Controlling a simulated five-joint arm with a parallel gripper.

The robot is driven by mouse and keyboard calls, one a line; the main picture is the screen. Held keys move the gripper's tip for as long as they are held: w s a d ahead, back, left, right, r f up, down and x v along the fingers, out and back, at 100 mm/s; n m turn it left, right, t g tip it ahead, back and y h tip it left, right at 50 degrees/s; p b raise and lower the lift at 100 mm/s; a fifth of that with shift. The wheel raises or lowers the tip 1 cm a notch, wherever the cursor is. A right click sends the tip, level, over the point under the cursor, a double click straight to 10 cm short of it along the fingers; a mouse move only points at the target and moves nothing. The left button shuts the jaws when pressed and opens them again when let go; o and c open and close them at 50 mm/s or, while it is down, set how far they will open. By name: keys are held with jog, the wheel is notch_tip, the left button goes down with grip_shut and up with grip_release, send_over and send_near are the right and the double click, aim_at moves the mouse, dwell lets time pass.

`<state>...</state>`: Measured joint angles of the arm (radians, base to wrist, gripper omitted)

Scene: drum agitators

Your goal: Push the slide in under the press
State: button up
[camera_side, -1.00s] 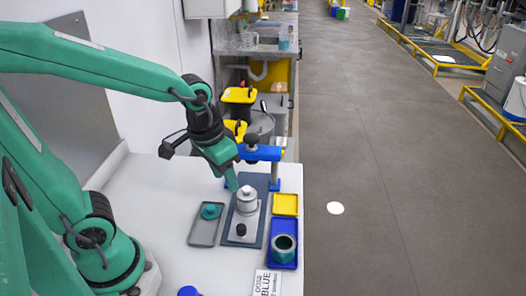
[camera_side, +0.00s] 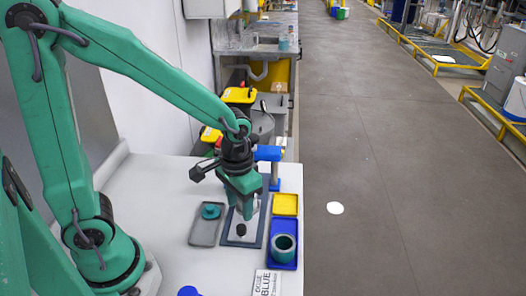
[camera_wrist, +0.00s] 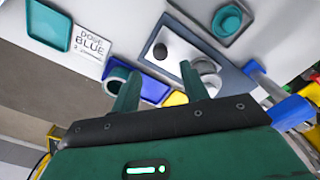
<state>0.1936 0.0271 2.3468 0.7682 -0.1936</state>
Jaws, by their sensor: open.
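The slide is a light grey plate with a black knob (camera_side: 240,230) at its front end, lying on a dark blue-grey base (camera_side: 262,225). In the wrist view the slide (camera_wrist: 180,48) and its knob show clearly. A metal cylinder (camera_wrist: 207,68) stands at the slide's other end; in the side view my gripper mostly hides it. The press is a blue frame (camera_side: 268,153), partly hidden by my arm; blue parts of it show in the wrist view (camera_wrist: 290,112). My gripper (camera_wrist: 160,70) is open and empty, low over the slide, beside the cylinder. Contact cannot be told.
A grey tray (camera_side: 204,235) with a teal knobbed piece (camera_side: 211,211) lies left of the base. A yellow tray (camera_side: 285,205) and a blue tray (camera_side: 283,264) holding a teal ring (camera_side: 284,246) lie right, near the table edge. A sign (camera_side: 266,283) lies in front.

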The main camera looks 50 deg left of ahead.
aim_at(241, 227)
jog(key=shift+f, duration=3.65)
grip_shut()
